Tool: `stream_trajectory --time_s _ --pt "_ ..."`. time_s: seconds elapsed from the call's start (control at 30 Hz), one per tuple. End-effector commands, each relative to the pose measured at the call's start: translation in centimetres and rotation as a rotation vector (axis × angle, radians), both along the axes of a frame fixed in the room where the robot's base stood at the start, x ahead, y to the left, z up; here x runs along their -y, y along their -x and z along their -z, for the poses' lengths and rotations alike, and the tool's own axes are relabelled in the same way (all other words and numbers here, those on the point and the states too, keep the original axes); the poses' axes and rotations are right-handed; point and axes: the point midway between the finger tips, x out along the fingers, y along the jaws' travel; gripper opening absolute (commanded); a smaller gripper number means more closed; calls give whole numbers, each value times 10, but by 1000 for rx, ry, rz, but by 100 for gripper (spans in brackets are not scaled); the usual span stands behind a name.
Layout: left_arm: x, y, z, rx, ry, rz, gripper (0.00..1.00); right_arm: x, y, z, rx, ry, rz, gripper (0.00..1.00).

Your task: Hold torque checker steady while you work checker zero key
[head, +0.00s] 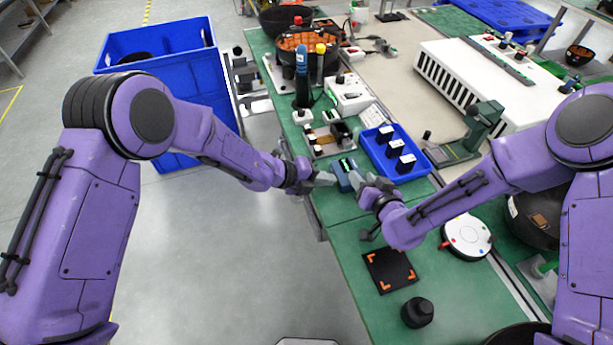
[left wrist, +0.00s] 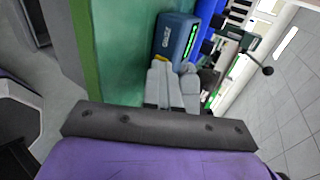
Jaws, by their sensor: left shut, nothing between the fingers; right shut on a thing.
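The torque checker (head: 343,174) is a small blue-teal box with a green-lit display, on the green bench near its left edge. It also shows in the left wrist view (left wrist: 172,36), just beyond my left fingers. My right gripper (head: 357,181) is shut on the checker from its right side. My left gripper (head: 332,179) is shut and empty, with its fingertips close to the checker's left side; it also shows in the left wrist view (left wrist: 172,66). I cannot tell whether the fingertips touch the checker. The zero key cannot be made out.
A blue tray (head: 425,160) with several black parts sits just behind my right gripper. A black mat with orange corners (head: 390,270), a dark knob (head: 417,312) and a white round disc (head: 466,237) lie nearer. A blue crate (head: 205,95) stands on the floor left of the bench.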

Motion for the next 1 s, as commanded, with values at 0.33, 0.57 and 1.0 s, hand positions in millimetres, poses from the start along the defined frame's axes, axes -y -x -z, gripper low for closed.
stream_trajectory --time_s 0.33,0.57,1.0 --pt "-73 27 -25 2 -4 -7 0 -4 2 3 -9 -2 -10 0" --pt "-105 39 -45 2 -5 -5 0 -1 2 3 -8 -1 -3 0" --pt "-112 43 -50 0 -6 -2 0 2 1 3 -6 1 6 0"
